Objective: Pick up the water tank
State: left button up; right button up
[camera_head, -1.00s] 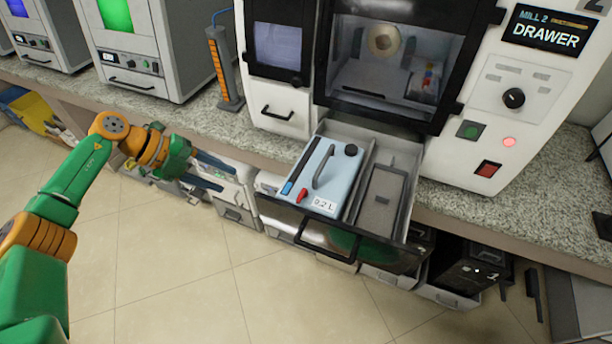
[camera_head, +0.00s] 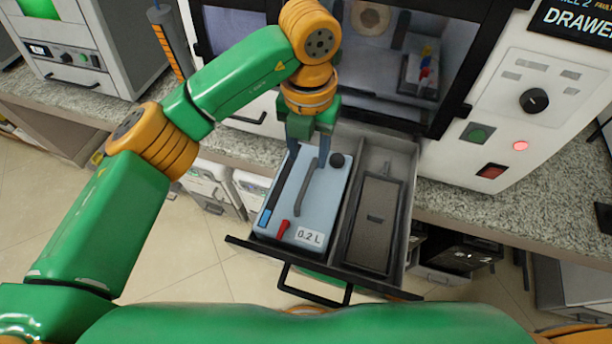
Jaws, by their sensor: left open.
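The water tank (camera_head: 326,207) is a light blue box with a "0.2 L" label, a dark round cap, a red lever and a grey handle (camera_head: 306,186) on top. It sits in the left part of the pulled-out drawer (camera_head: 406,205). My left gripper (camera_head: 307,158) is open and points down over the back part of the tank, with its fingers near the upper end of the handle. I cannot tell whether the fingers touch it or straddle it. My right gripper is not in view.
The drawer's right part holds a dark grey tray (camera_head: 372,225). The drawer's black front with its handle (camera_head: 315,285) juts out over the floor. The mill's window (camera_head: 400,60) stands just behind my left gripper. The speckled counter (camera_head: 480,205) runs to the right.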

aim_at(307, 180)
pick_arm(q)
jog(key=s+f+p, duration=0.1)
jog(key=s+f, duration=0.1)
jog(key=s, duration=0.1)
jog(key=shift+a+f+p, duration=0.1)
jog(key=shift+a+p, duration=0.1)
jog(key=shift+p, duration=0.2)
jog(key=shift+w+d+f, duration=0.1)
jog(key=shift+w+f, duration=0.1)
jog(key=shift+f, duration=0.4)
jog(key=shift+w+f, duration=0.15)
jog(key=shift+f, duration=0.4)
jog(key=shift+w+f, duration=0.2)
jog(key=shift+w, duration=0.15)
jog(key=shift+c, duration=0.2)
jog(key=shift+s+r, duration=0.15)
jog(key=shift+s, duration=0.1)
grip_shut()
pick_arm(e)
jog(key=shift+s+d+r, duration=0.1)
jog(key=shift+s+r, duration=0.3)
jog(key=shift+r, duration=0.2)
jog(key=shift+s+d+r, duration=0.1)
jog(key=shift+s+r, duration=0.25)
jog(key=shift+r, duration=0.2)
pick_arm(q)
jog(key=shift+w, duration=0.15)
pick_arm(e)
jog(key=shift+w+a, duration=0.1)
